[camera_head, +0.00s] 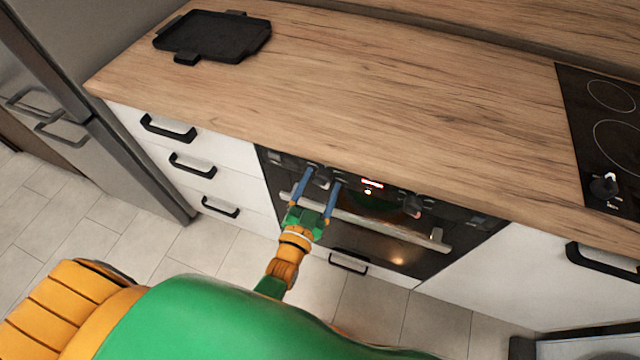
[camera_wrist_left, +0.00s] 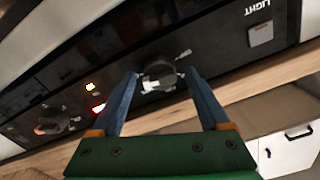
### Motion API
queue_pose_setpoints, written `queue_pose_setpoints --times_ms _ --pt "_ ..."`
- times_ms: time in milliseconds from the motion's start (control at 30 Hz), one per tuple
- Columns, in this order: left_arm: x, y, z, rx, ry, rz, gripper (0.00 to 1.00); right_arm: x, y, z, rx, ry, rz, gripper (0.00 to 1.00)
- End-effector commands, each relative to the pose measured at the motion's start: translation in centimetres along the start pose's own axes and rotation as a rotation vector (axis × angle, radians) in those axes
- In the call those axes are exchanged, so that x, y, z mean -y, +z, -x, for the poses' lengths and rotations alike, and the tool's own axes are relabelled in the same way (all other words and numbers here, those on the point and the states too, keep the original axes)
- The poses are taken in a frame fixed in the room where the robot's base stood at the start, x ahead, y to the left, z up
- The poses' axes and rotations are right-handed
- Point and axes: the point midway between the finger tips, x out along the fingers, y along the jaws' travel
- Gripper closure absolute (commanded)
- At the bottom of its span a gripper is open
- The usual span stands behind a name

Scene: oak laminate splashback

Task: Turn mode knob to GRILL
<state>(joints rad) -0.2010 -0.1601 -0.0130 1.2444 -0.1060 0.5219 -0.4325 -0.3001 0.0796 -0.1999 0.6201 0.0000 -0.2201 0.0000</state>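The oven panel (camera_head: 385,195) is black, below the counter edge. A dark round knob (camera_head: 322,177) is on its left part; in the left wrist view the knob (camera_wrist_left: 158,76) shows a pale mark, and the small print beside it is too small to read. My left gripper (camera_head: 320,178) is open, with one blue finger on each side of this knob. In the left wrist view the fingertips (camera_wrist_left: 160,74) seem to stand slightly apart from it. A second knob (camera_head: 411,205) sits further right, also in the left wrist view (camera_wrist_left: 50,123). My right gripper is not in view.
The oven handle (camera_head: 370,222) runs just below the panel. A LIGHT button (camera_wrist_left: 261,35) and a lit red display (camera_head: 372,183) are on the panel. A black tray (camera_head: 212,36) lies on the wooden counter (camera_head: 400,90). A hob (camera_head: 605,130) is at right.

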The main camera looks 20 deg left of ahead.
Motion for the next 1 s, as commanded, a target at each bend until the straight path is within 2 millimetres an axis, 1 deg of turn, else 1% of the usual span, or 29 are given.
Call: queue_pose_setpoints --times_ms 233,300,367,500,633,733,1000 --pt "0.0 0.0 0.0 0.000 0.000 0.000 0.20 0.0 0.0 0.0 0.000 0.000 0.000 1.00" --pt "0.0 0.0 0.5 0.001 0.000 0.000 0.20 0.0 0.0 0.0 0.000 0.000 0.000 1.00" --pt "0.0 0.1 1.5 0.003 0.001 0.000 0.20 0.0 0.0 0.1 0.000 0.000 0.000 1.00" --pt "0.0 0.1 4.7 0.004 0.002 0.000 0.20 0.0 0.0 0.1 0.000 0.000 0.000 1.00" --pt "-0.1 0.1 6.6 0.002 0.001 0.000 0.20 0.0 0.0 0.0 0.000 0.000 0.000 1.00" --pt "0.0 0.0 7.1 0.000 0.000 0.000 0.20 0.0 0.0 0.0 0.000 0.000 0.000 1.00" --pt "0.0 0.0 7.1 0.000 0.000 0.000 0.20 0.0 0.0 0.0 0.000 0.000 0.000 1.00"
